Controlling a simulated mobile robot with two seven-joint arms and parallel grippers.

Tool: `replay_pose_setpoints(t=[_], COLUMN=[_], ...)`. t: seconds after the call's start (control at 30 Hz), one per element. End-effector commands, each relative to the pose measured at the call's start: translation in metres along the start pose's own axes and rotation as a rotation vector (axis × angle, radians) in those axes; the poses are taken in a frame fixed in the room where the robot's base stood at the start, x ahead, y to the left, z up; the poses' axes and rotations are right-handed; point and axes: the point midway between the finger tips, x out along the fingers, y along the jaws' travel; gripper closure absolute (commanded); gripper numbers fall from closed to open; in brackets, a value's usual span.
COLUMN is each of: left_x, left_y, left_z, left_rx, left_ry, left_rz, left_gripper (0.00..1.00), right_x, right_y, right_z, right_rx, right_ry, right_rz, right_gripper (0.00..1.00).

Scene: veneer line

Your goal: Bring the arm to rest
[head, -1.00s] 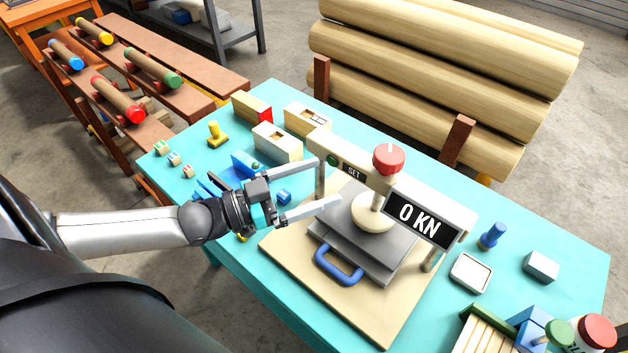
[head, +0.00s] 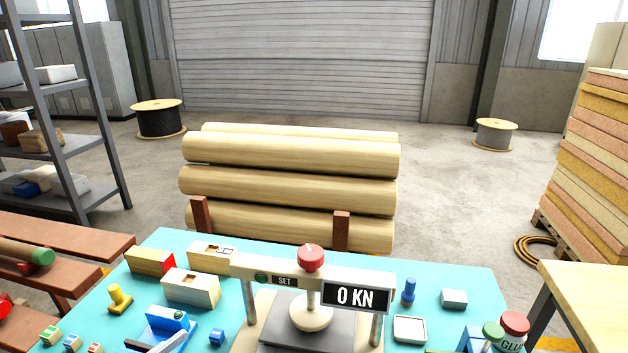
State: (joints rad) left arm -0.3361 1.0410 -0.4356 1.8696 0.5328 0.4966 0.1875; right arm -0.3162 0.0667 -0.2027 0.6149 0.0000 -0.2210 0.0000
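Neither of my grippers nor arms can be made out in the head view now. The turquoise table (head: 455,283) fills the lower middle of the view. On it stands the press (head: 262,270) with a red knob (head: 311,258) on top and a display (head: 356,297) reading "0 KN". Its round pale pad (head: 311,317) is over a grey plate (head: 285,335). The lower part of the press is cut off by the bottom edge. A blue device (head: 166,322) is left of the press, with a grey strip at the bottom edge that I cannot identify for sure.
Wooden boxes (head: 190,288), a yellow stamp-like piece (head: 119,297) and small blocks (head: 50,335) are on the table's left. A blue peg (head: 408,291), a white tray (head: 409,329) and a glue bottle (head: 513,330) are on its right. Logs (head: 290,185) lie behind.

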Motion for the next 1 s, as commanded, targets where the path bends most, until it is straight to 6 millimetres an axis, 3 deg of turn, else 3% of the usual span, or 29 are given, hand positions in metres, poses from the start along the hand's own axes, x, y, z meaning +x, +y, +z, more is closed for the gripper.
replay_pose_setpoints(t=[0.17,0.4,0.57,0.77,1.0], left_x=[0.012,0.023,0.024,0.009,-0.03], left_y=[0.022,0.05,0.068,0.082,0.095], left_z=[0.02,0.048,0.065,0.083,0.095], left_rx=[-0.018,-0.027,-0.035,-0.058,-0.126], left_ry=[-0.096,-0.265,-0.42,-0.633,-0.901], left_rz=[-0.023,-0.067,-0.12,-0.204,-0.317], left_gripper=[0.0,0.0,0.0,0.0,0.0], right_x=[0.0,0.0,0.0,0.0,0.0], right_y=[0.0,0.028,0.023,0.012,0.005], right_z=[-0.001,-0.028,-0.022,-0.009,-0.009], right_rx=[-0.001,-0.005,-0.003,0.0,-0.001], right_ry=[0.002,0.043,0.035,0.015,0.014], right_rz=[-0.001,0.037,0.03,0.016,0.006], right_gripper=[1.0,1.0,1.0,1.0,1.0])
